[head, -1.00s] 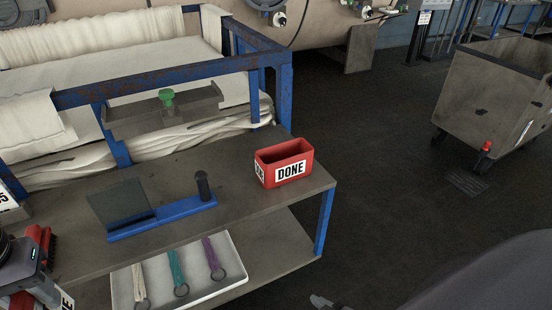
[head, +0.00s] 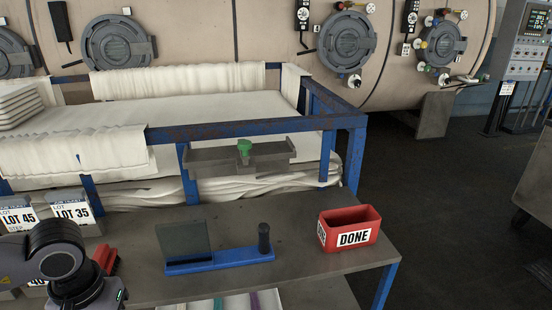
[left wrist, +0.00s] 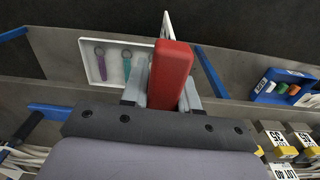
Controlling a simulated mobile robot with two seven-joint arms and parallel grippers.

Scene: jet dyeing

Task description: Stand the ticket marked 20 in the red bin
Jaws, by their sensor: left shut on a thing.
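The red bin (head: 349,231) is an open box with a white DONE label. It stands on the right part of the grey bench top, and no ticket shows in it. My left gripper (left wrist: 166,85) is shut on a red block (left wrist: 172,72) with a thin white card (left wrist: 167,25) seen nearly edge-on beyond it. The card's number cannot be read. In the head view the red block (head: 105,258) shows at the lower left, partly behind my left arm, well left of the bin. My right gripper is not in view.
A blue stand (head: 218,260) with a dark plate and black post lies between my left arm and the bin. Tickets LOT 45 (head: 18,218) and LOT 35 (head: 72,212) stand at the left. A white tray (left wrist: 112,65) with keyrings is on the lower shelf.

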